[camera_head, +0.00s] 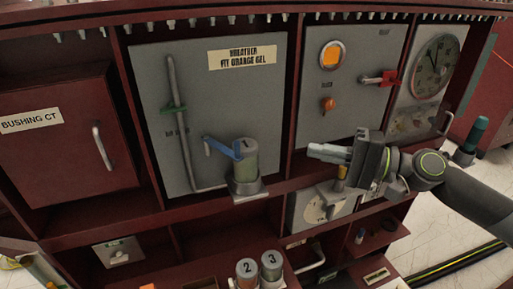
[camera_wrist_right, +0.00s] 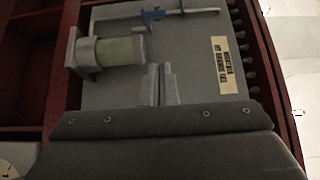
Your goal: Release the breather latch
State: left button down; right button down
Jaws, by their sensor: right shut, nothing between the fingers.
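The breather canister (camera_head: 245,163), marked 1 with greenish contents, stands in a grey holder on the grey breather panel (camera_head: 265,100). The blue latch lever (camera_head: 222,148) sits at its upper left, with its free end pointing left. In the right wrist view the canister (camera_wrist_right: 120,50) lies sideways at the upper left, with the blue latch (camera_wrist_right: 152,17) above it. My right gripper (camera_head: 312,151) is shut and empty, to the right of the canister and apart from it. Its closed fingers (camera_wrist_right: 160,70) show in front of the panel. My left gripper is not in view.
A grey pipe (camera_head: 176,110) with a green clip runs down the panel's left side. Canisters 2 (camera_head: 247,272) and 3 (camera_head: 271,265) stand below. A panel with a red-handled switch (camera_head: 385,78) and a round gauge (camera_head: 433,66) are at right. The bushing door (camera_head: 60,150) is left.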

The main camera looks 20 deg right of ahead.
jog(key=s+a+x, duration=0.1)
jog(key=s+x, duration=0.1)
jog(key=x, duration=1)
jog(key=shift+a, duration=0.45)
dwell(0.6)
